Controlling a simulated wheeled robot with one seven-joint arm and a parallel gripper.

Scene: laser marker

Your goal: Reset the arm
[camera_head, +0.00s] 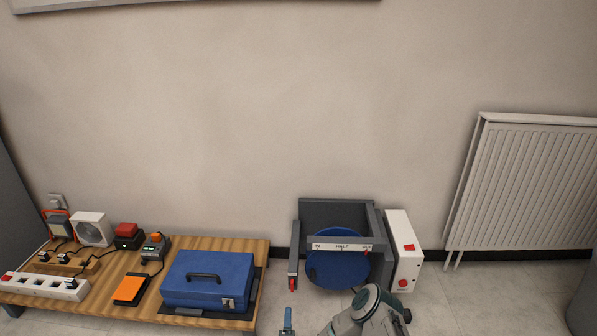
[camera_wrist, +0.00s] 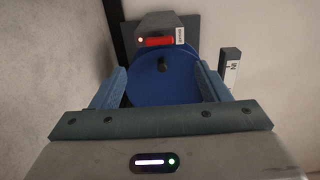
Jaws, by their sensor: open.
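My gripper (camera_wrist: 161,70) is open, its two blue-grey fingers spread apart in the wrist view with nothing held between them. A blue round plate (camera_wrist: 150,88) with a dark knob shows between and beyond the fingers. Above it is a grey head with a lit red strip (camera_wrist: 159,41). In the head view my arm (camera_head: 372,308) reaches in at the bottom, in front of the grey machine (camera_head: 337,212) with the blue plate (camera_head: 335,270).
A white control box (camera_head: 402,248) with red buttons stands at the machine's right. A labelled strip (camera_head: 340,246) crosses the machine's front. A low wooden table (camera_head: 218,244) at left carries a blue case (camera_head: 207,278) and a power strip (camera_head: 45,287). A radiator (camera_head: 530,180) is at right.

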